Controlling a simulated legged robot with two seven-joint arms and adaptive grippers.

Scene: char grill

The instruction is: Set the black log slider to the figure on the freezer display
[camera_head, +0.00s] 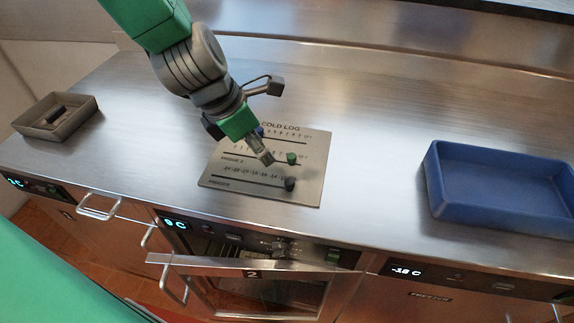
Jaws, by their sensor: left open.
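The cold log panel (212,172) lies flat on the steel counter with several slider rows. The black slider (290,184) sits at the right end of the lowest row, below a printed number scale. A green slider (292,158) sits on the row above, toward the right. A blue slider (260,132) shows partly behind my arm on the top row. The freezer display (406,271) on the counter front at right reads -18 C. My left gripper (268,160) is open over the panel, just left of the green slider and above the black one. My right gripper is not in view.
A blue tray (498,212) stands on the counter at right. A small grey tray (88,106) with a dark block (57,115) stands at far left. Door 2 (250,274) below the counter stands partly open. Other displays show at left (175,224).

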